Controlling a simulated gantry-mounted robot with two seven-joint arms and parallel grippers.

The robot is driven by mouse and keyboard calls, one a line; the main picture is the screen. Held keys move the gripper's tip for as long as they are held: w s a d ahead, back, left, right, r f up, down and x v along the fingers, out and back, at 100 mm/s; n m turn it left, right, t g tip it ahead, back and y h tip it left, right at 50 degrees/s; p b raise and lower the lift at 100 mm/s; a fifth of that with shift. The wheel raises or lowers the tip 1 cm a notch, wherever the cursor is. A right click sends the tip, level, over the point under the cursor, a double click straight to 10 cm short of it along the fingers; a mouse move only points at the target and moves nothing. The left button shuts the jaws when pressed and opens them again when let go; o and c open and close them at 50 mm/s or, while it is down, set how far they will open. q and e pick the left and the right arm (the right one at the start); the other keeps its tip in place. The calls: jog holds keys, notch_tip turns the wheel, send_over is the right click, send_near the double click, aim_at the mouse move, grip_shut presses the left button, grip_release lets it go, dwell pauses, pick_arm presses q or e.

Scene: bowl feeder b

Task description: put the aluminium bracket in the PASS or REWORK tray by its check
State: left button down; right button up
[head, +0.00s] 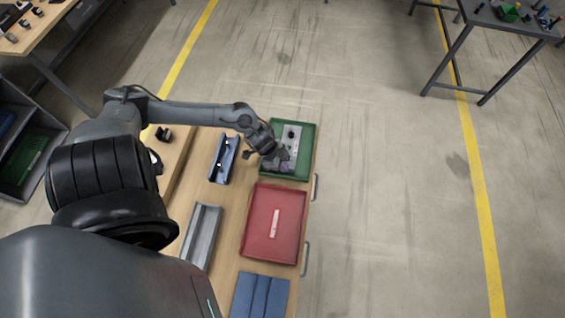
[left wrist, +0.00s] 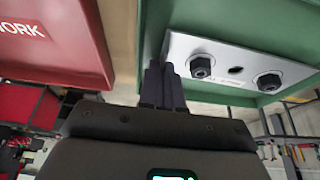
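The aluminium bracket (head: 291,136) is a pale metal plate inside the green tray (head: 307,129). In the left wrist view the bracket (left wrist: 240,67) shows two black hex fasteners with a dark hole between them and a small label strip. My left gripper (head: 284,160) is over the near part of the green tray. In the left wrist view its fingers (left wrist: 164,68) are close together with the bracket's end edge between their tips. The red tray (head: 257,245) lies nearer, with a white label; "ORK" is readable in the left wrist view (left wrist: 60,50). My right gripper is out of view.
On the wooden bench, a blue channel-shaped fixture (head: 221,166) stands left of the green tray. A grey metal channel (head: 201,236) lies left of the red tray, and blue folded pieces (head: 260,296) lie nearest. Open floor is to the right.

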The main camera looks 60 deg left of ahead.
pick_arm(q)
jog(key=c, duration=1.8)
grip_release()
jog(key=shift+s+f, duration=0.2)
jog(key=shift+f, duration=0.1)
jog(key=o, duration=0.5)
jog(key=shift+c, duration=0.2)
jog(key=shift+r, duration=0.1)
jog(key=shift+w+r, duration=0.1)
jog(key=shift+r, duration=0.35)
jog(key=p+v, duration=0.5)
jog(key=v, duration=0.7)
jog(key=s+d+r+n+y, duration=0.1)
jog(key=d+r+n, duration=0.1)
jog(key=d, duration=0.8)
jog(key=s+d+r+n+y, duration=0.1)
jog(key=d+r+n, duration=0.2)
jog(key=d, duration=0.8)
jog(key=shift+v, duration=0.8)
